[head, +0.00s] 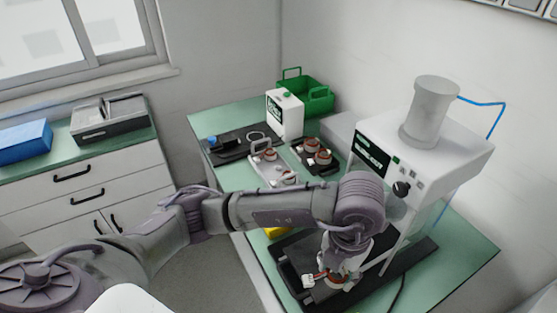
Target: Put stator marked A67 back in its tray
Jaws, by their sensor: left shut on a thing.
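My left gripper (346,268) reaches down at the front of the green bench and is shut on a copper-wound stator (337,281). The stator is at or just above the black fixture below the test machine; I cannot tell whether it touches. Its marking cannot be read. A light grey tray (263,174) with a handle holds stators (270,154) farther back. A dark tray (301,154) to its right holds two more stators (323,157). No A67 label is readable. My right gripper is not in view.
A white test machine (405,163) with a grey cylinder (431,110) stands at the right. A white canister (285,113) and green crate (318,98) stand at the back. A yellow object (276,232) is partly hidden by my arm. Bare bench (237,178) shows left of the grey tray.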

